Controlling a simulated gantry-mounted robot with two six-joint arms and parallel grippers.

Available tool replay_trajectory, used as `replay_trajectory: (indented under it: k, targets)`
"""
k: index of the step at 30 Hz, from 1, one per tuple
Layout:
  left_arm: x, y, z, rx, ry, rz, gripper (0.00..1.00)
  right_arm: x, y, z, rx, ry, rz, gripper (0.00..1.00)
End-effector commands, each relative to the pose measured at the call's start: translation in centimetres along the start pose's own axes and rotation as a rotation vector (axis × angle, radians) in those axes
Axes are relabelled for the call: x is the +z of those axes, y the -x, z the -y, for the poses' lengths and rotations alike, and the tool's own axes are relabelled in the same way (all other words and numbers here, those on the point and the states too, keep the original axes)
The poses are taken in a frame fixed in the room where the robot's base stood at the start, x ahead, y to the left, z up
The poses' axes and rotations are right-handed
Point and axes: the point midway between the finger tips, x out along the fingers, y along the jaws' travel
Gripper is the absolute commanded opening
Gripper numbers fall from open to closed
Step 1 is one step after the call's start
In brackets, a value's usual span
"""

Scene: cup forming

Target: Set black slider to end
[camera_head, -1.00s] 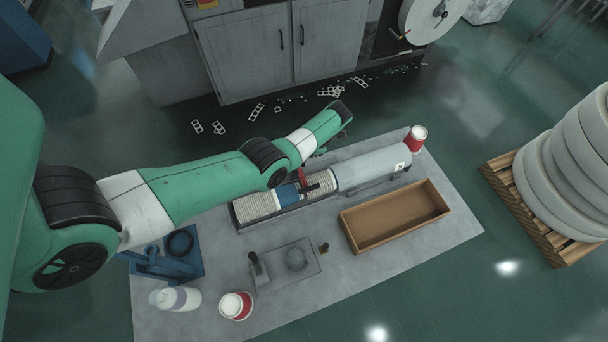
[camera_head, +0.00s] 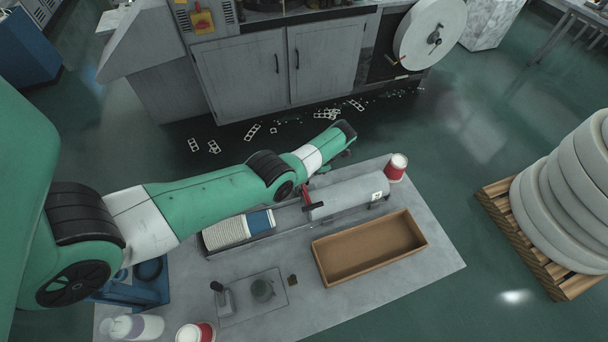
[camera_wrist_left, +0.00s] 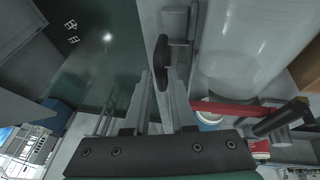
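The black slider shows as a dark rounded knob (camera_wrist_left: 161,62) in the left wrist view, between the fingertips of my left gripper (camera_wrist_left: 163,80), which look closed against its sides. In the head view my left wrist hides the gripper and knob. A red arm (camera_head: 309,196) with a black rod stands at the left end of the grey cylinder (camera_head: 345,195); it also shows in the left wrist view (camera_wrist_left: 235,108). A row of white cups (camera_head: 225,232) with a blue one (camera_head: 261,221) at its right end lies in the trough left of the red arm, with a gap between. My right gripper is out of view.
An open brown box (camera_head: 370,247) lies in front of the cylinder on the grey table (camera_head: 350,300). Red-and-white containers stand at the far right corner (camera_head: 396,167) and front left (camera_head: 195,333). A white bottle (camera_head: 135,327) and a blue stand (camera_head: 135,290) are at left.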

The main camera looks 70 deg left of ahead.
Motion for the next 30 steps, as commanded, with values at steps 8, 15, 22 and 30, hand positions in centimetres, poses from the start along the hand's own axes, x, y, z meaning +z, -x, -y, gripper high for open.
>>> replay_trajectory:
  k: [8, 15, 22, 30]
  targets:
    - [0.0, 0.0, 0.0, 0.000, 0.000, -0.001, 0.47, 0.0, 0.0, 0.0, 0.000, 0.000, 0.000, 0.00]
    - [0.0, 1.0, 0.0, 0.000, 0.000, 0.000, 0.47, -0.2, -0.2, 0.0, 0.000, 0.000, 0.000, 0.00]
    - [0.0, 6.1, -0.1, 0.002, 0.000, 0.003, 0.47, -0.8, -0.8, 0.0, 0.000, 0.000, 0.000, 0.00]
    - [0.0, 10.9, 0.0, 0.001, 0.000, 0.001, 0.47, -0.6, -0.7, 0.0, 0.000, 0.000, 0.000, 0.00]
